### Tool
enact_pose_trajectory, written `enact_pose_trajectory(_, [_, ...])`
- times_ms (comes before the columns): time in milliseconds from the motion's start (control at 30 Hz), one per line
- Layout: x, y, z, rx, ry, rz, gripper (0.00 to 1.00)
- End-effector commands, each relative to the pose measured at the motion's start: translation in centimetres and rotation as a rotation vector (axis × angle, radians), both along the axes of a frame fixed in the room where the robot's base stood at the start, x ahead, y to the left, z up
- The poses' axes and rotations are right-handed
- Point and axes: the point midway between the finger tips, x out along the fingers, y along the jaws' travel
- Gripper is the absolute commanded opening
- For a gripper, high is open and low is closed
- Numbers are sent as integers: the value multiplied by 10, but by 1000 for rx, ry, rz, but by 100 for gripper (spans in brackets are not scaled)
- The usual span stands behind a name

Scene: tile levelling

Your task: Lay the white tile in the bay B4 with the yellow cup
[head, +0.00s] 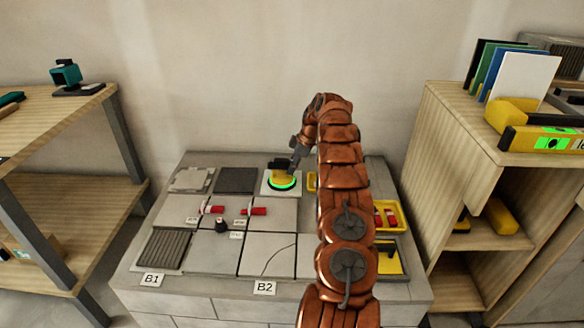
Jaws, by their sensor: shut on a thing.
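My gripper (282,166) is shut on the yellow cup (283,179), near the back middle of the grey worktop. A bright green ring shows around the cup's lower edge. The cup stands upright over a pale, whitish tile (268,189); I cannot tell whether that tile lies flat in a bay or is lifted slightly. A white panel (525,77) stands upright with blue, green and black ones on the right cabinet. Labels B1 (152,280) and B2 (265,288) show at the worktop's front; I cannot read a B4 label. My arm hides part of the right side.
The worktop holds a dark tile (236,180), a ribbed tile (165,249), a cracked tile (267,255) and red-handled pieces (254,211). Yellow trays (388,215) lie right of my arm. A yellow level (540,139) lies on the right cabinet; wooden shelves stand left.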

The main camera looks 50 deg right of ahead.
Motion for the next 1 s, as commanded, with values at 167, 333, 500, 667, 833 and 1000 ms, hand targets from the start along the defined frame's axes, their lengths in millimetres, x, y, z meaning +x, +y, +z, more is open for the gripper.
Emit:
enact_pose_trajectory(167, [0,0,0,0,2,-1,0])
enact_pose_trajectory(333, [-1,0,0,0,2,-1,0])
enact_pose_trajectory(500, [-1,0,0,0,2,-1,26])
enact_pose_trajectory(667, [0,0,0,1,1,0,42])
enact_pose_trajectory(833, [0,0,0,0,0,0,51])
enact_pose_trajectory(1000, [0,0,0,1,1,0,51])
